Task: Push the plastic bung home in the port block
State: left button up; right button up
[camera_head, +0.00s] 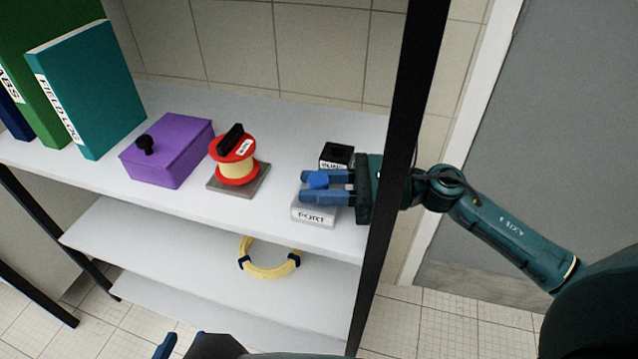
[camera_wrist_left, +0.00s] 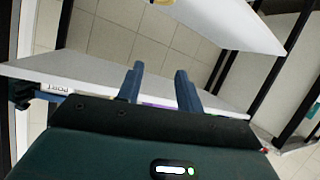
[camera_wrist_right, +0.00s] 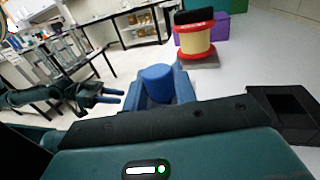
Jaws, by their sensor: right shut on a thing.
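The blue plastic bung (camera_head: 318,180) is between the fingers of my right gripper (camera_head: 302,187), which is shut on it. In the right wrist view the round bung (camera_wrist_right: 157,84) stands upright between the two blue fingers. The white port block (camera_head: 314,214), labelled PORT, sits on the shelf directly below these fingers. The fingers hide its top, so I cannot tell whether the bung is in the port. My left gripper (camera_wrist_left: 158,78) is open and empty, with its fingers apart, low in front of the shelf; only part of it shows at the bottom of the head view.
A black block (camera_head: 337,155) with a label stands just behind the port block. A red spool (camera_head: 236,160) on a base, a purple box (camera_head: 168,150) and binders (camera_head: 90,90) stand to the left. A black rack post (camera_head: 398,180) is close to my right wrist. A yellow coil (camera_head: 268,270) lies below.

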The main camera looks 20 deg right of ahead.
pick_arm(q)
jog(key=shift+s+f, duration=0.3)
jog(key=shift+f, duration=0.45)
pick_arm(e)
jog(key=shift+f, duration=0.2)
jog(key=o, duration=1)
pick_arm(q)
jog(key=shift+r, duration=0.1)
notch_tip(320, 180, up, 4)
jog(key=shift+a+f+m+t+b, duration=0.15)
jog(key=shift+m+t+b, duration=0.35)
jog(key=shift+m+b, duration=0.3)
pick_arm(e)
jog(key=v, duration=1.3)
jog(key=shift+d, duration=0.1)
